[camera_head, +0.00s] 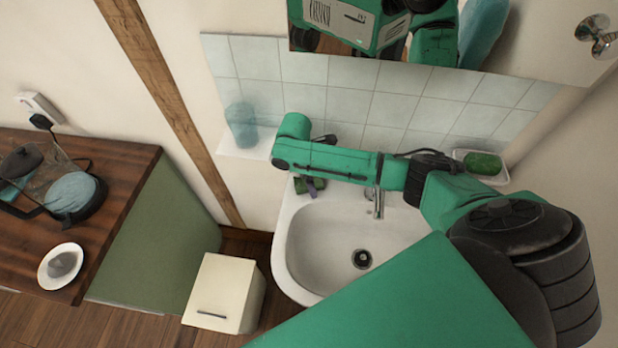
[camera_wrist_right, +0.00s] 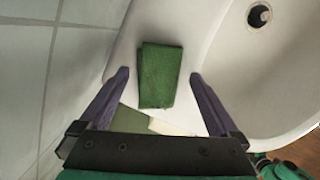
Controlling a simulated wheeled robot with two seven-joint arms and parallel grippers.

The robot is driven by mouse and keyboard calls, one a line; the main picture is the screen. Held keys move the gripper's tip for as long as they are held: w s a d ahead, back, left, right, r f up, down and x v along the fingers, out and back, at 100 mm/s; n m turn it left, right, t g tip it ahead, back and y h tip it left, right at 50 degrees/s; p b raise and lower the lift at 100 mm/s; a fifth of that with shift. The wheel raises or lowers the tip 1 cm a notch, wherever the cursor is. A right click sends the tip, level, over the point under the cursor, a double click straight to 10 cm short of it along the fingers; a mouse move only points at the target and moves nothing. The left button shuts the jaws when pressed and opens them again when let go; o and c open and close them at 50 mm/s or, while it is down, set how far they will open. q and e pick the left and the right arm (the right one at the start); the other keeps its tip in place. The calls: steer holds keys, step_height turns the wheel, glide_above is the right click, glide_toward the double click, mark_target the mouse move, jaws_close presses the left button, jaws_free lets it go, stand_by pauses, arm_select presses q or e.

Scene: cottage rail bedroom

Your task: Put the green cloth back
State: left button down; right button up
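The green cloth (camera_wrist_right: 160,76) is a small folded dark green rectangle on the corner of the white sink's rim, in the right wrist view. In the head view a green bit of it (camera_head: 302,186) shows beside my right fingers, partly hidden by my right arm. My right gripper (camera_wrist_right: 158,74) is open, with its purple fingers on either side of the cloth in the picture and gaps on both sides. Its fingertips also show in the head view (camera_head: 315,185). I cannot tell whether they are level with the cloth. My left gripper is not in view.
The sink (camera_head: 335,235) has a tap (camera_head: 377,205) on its back rim. A blue cup (camera_head: 241,124) stands on a wall shelf (camera_head: 250,150) at left. A dish (camera_head: 505,176) at right holds a green item (camera_head: 483,163). A white bin (camera_head: 222,290) stands left of the sink.

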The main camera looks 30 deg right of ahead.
mark_target(303, 182)
steer(key=shift+w, duration=0.1)
steer(key=shift+r, duration=0.4)
step_height(303, 182, up, 11)
steer(key=a+b, duration=0.1)
steer(key=a, duration=0.1)
steer(key=shift+w, duration=0.2)
